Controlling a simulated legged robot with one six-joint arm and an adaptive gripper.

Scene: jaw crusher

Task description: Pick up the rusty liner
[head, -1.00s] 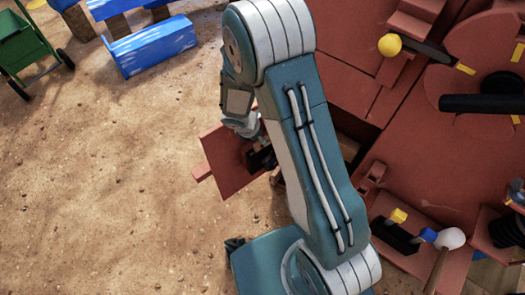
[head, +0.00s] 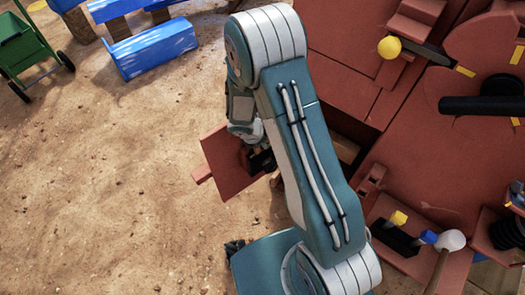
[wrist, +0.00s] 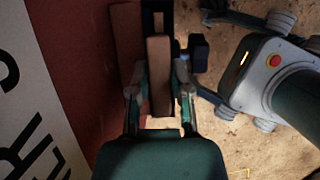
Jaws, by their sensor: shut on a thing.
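My gripper (wrist: 162,78) is seen from behind in the wrist view. Its two fingers sit on either side of a narrow reddish-brown bar, which I take to be part of the rusty liner (wrist: 158,60), and are shut on it. The rest of the liner's shape is hard to make out. In the head view my gripper (head: 261,161) is small and dark, partly hidden behind my arm. It is just right of a reddish-brown plate (head: 224,165). I cannot tell there whether this plate belongs to the liner.
The red crusher (head: 430,170) fills the right side, with a yellow knob (head: 389,47) and a rack of tools (head: 405,235). In the wrist view a red wall with a white lettered sign (wrist: 30,100) is close at left. Open sandy ground (head: 110,180) lies left.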

